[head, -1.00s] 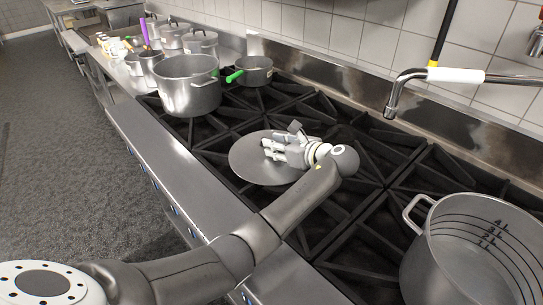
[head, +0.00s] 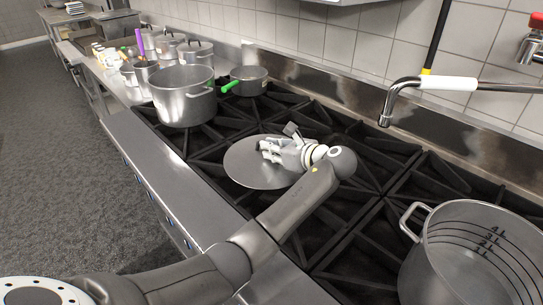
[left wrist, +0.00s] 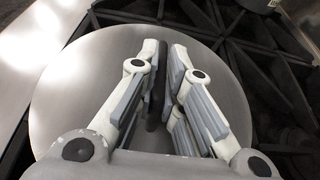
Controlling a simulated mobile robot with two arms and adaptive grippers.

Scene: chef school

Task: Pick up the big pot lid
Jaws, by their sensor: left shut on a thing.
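The big pot lid (head: 250,168) is a flat, round, grey metal disc over the black stove grates in the head view. It fills much of the left wrist view (left wrist: 85,90). My left gripper (head: 268,150) is over the lid's middle, shut on its dark upright handle. The handle shows between the two fingers in the left wrist view (left wrist: 155,98) and is partly hidden by them. I cannot tell whether the lid touches the grates. My right gripper is not in view.
A big open pot (head: 470,255) with level marks stands at the right. Another pot (head: 184,97) and a green-handled pan (head: 247,80) stand at the back. A faucet (head: 410,92) hangs over the stove. Grates (head: 345,215) right of the lid are bare.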

